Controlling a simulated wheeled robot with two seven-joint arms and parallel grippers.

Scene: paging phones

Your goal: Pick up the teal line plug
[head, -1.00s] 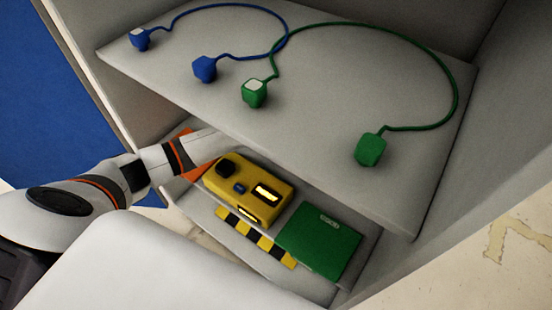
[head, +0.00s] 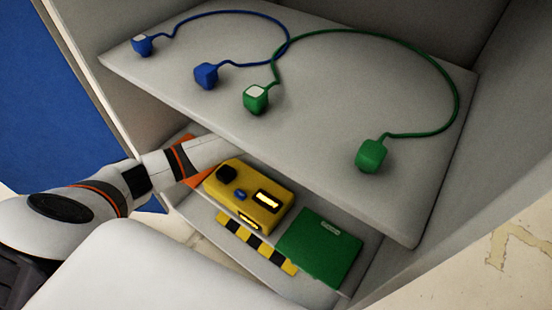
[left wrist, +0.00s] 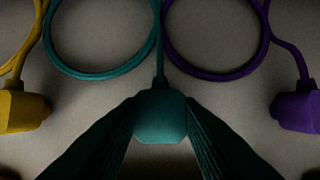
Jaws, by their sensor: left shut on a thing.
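The teal line plug (left wrist: 162,112) is in the middle of the left wrist view, with its teal cord (left wrist: 104,77) running up from it and curling left. My left gripper (left wrist: 160,122) is shut on the plug, one dark finger against each side. In the head view my left arm reaches in under the upper shelf, and the shelf hides the gripper and the teal plug. My right gripper is in neither view.
A yellow plug (left wrist: 22,110) lies left of the teal one and a purple plug (left wrist: 296,110) lies right. The upper shelf (head: 330,110) holds blue and green corded plugs. A yellow device (head: 247,194) and a green booklet (head: 320,248) lie below, close to my arm.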

